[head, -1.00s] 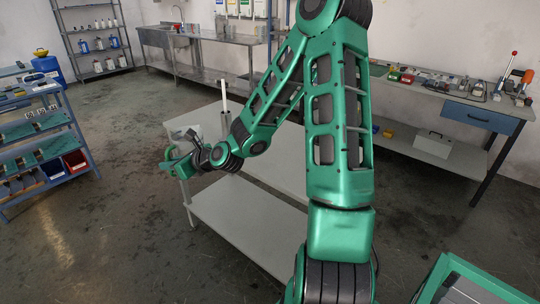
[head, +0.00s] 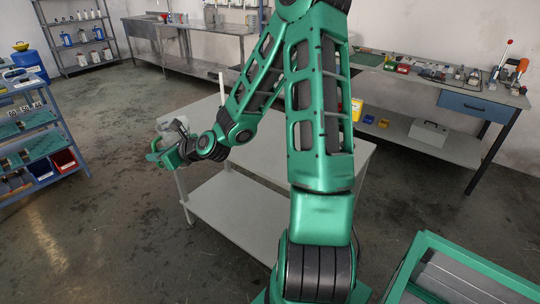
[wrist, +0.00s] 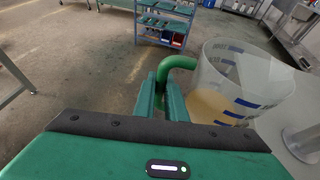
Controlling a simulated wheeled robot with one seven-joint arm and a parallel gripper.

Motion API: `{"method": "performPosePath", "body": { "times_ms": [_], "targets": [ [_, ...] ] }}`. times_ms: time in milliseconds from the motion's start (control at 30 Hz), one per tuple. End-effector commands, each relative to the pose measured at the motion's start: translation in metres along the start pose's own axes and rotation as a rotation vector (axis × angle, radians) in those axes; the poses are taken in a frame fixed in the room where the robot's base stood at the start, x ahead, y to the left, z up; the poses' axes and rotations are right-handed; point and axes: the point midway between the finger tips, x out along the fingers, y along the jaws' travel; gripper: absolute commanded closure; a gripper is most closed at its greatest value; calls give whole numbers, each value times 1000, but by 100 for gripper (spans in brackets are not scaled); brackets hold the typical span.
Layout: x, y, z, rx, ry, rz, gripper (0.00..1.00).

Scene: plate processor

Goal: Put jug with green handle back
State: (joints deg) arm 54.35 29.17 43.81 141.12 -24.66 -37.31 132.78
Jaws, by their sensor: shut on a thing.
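The jug with green handle shows large in the wrist view (wrist: 240,90). It is a translucent measuring jug with blue marks, a yellowish tint low inside, and a green handle (wrist: 178,64). My gripper (wrist: 172,98) is shut on the handle, with the jug to the right of the fingers. In the head view my gripper (head: 163,153) is at the left corner of the grey table (head: 345,155), and the pale jug (head: 172,118) is partly hidden behind it. I cannot tell the jug's height over the table.
A blue rack (head: 40,130) with green boards and red and blue bins stands at the left. A steel sink counter (head: 200,58) and a shelf of bottles (head: 82,42) line the back. A workbench (head: 455,90) is at the right. Open floor lies between rack and table.

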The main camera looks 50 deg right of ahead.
Motion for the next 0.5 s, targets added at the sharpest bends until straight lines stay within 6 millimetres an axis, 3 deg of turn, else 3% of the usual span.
{"method": "performPosePath", "body": {
  "times_ms": [267, 500],
  "targets": [
    [-24, -30, -6, 6, -3, -9, 100],
    [-66, -61, -13, 2, -3, 1, 100]
  ]
}}
